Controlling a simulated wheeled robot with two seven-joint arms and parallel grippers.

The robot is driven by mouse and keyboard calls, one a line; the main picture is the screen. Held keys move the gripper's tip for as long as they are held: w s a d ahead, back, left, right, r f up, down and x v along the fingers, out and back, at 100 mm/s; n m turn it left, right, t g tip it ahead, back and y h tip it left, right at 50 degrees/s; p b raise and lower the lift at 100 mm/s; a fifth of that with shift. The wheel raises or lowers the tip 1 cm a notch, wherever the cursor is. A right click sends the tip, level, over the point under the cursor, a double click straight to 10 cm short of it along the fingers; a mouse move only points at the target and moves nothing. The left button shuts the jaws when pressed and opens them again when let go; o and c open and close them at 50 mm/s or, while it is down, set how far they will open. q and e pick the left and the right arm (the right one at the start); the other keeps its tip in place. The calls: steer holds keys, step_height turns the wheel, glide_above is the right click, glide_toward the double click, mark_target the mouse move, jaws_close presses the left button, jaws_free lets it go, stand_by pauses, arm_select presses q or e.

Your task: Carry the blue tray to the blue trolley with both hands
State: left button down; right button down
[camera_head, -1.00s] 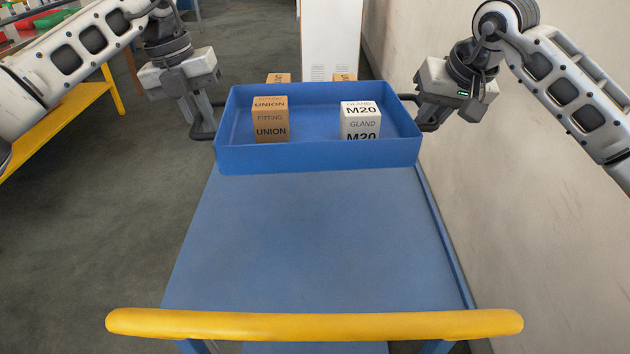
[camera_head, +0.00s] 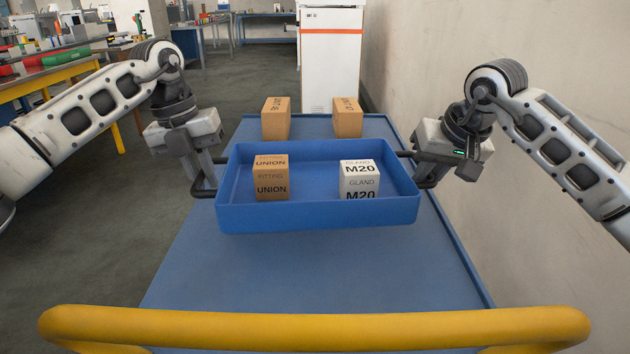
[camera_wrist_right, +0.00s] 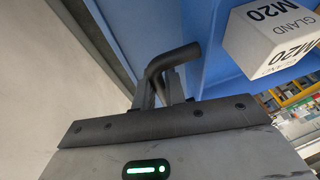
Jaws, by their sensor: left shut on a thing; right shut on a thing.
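The blue tray (camera_head: 318,216) is level over the deck of the blue trolley (camera_head: 310,275). I cannot tell whether its underside touches the deck. It carries a brown "FITTING UNION" box (camera_head: 271,178) on the left and a white "GLAND M20" box (camera_head: 360,180) on the right. My left gripper (camera_head: 205,185) is shut on the tray's left dark handle. My right gripper (camera_head: 424,178) is shut on the right handle. The right wrist view shows that dark handle (camera_wrist_right: 172,62) between the fingers, with the white box (camera_wrist_right: 272,38) beyond.
Two brown boxes (camera_head: 276,118) (camera_head: 348,117) stand on the trolley's far end, behind the tray. A yellow handle bar (camera_head: 315,328) crosses the near end. A wall (camera_head: 540,100) runs close on the right. A yellow-edged bench (camera_head: 50,75) stands at left.

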mark_target(213, 217)
arm_select(q)
steer(key=shift+a+f, duration=0.1)
steer(key=shift+a, duration=0.15)
arm_select(e)
steer(key=shift+d+f, duration=0.1)
steer(key=shift+d, duration=0.15)
